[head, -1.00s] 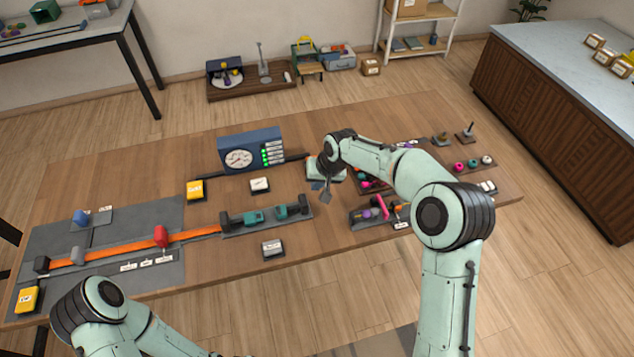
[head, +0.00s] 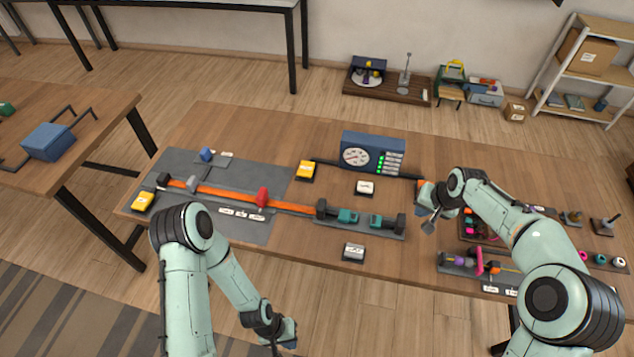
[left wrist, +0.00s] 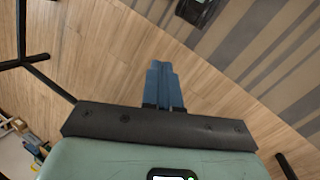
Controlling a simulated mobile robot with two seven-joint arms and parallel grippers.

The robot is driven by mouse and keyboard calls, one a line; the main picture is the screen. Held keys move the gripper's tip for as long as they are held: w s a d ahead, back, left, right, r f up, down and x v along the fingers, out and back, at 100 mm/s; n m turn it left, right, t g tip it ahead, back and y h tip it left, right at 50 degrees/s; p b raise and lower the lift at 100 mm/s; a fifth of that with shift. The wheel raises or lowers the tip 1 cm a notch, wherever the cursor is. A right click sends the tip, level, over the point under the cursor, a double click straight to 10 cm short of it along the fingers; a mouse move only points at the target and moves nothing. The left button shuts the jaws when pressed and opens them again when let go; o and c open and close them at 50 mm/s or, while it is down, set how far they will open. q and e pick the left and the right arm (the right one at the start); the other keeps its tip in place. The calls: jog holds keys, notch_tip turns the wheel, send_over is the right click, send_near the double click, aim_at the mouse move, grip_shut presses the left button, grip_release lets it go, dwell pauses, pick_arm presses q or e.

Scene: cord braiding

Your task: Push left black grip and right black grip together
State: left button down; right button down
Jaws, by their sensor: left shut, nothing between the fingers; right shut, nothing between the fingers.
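A dark grey tray (head: 362,229) on the wooden table carries the grips. The left black grip (head: 321,208) stands at its left end, where the orange band meets it. The right black grip (head: 400,222) stands at its right end. Two teal pieces, a left one (head: 348,216) and a right one (head: 376,220), lie between them, with a gap in the middle. My right gripper (head: 429,227) is shut and empty, just right of the right black grip and apart from it. My left gripper (head: 276,345) is shut and empty, low in front of the table; its blue fingers (left wrist: 163,85) point over the floor.
A blue gauge box (head: 373,152) stands behind the tray. An orange band (head: 230,195) with a red clamp (head: 262,197) runs along a grey mat at left. A purple-and-pink fixture (head: 470,263) is at right.

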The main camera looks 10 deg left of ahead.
pick_arm(q)
jog(key=w+a+r+n+y, duration=0.1)
jog(key=w+a+r+y, duration=0.2)
jog(key=w+a+r, duration=0.75)
jog(key=w+a+r+y, duration=0.2)
jog(key=w+a+r, duration=0.45)
jog(key=r, duration=0.65)
jog(key=w+d+r+m+t+h, duration=0.1)
jog(key=w+d+r+t+h, duration=0.15)
jog(key=w+d, duration=0.55)
jog(key=w+d+r+m+t+h, duration=0.1)
jog(key=w+d+r+m+t, duration=0.15)
jog(key=w+d, duration=0.5)
jog(key=shift+n+g+y, duration=0.25)
jog(key=shift+n+g, duration=0.1)
jog(key=shift+g, duration=0.05)
jog(key=f, duration=0.2)
jog(key=w+f, duration=0.1)
jog(key=f, duration=0.1)
jog(key=a+f, duration=0.1)
jog(key=f, duration=0.2)
jog(key=shift+w+a, duration=0.1)
jog(key=shift+w, duration=0.25)
jog(key=shift+r, duration=0.1)
